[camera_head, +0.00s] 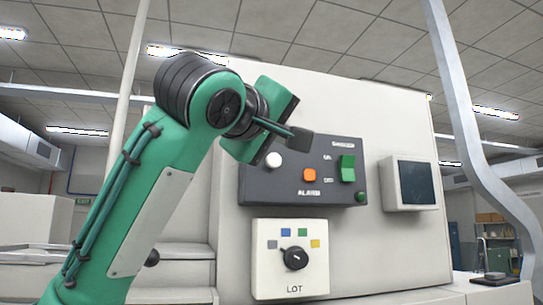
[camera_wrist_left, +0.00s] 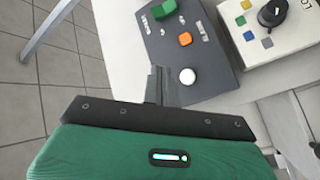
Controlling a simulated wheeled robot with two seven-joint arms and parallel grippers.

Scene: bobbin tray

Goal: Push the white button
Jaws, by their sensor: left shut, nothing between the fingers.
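The white button (camera_head: 273,160) is a round knob at the left end of a dark grey panel (camera_head: 330,188) marked ALARM. It also shows in the left wrist view (camera_wrist_left: 187,76). My left gripper (camera_head: 299,140) is in front of the panel's upper edge, up and to the right of the button in the head view. In the left wrist view its shut, empty fingers (camera_wrist_left: 158,74) appear just left of the button, with a small gap in the picture. Whether the fingertips touch the panel cannot be told. My right gripper is not in view.
Below is a cream LOT box (camera_head: 268,272) with a black dial (camera_head: 295,258). A screen (camera_head: 412,184) is at the right.

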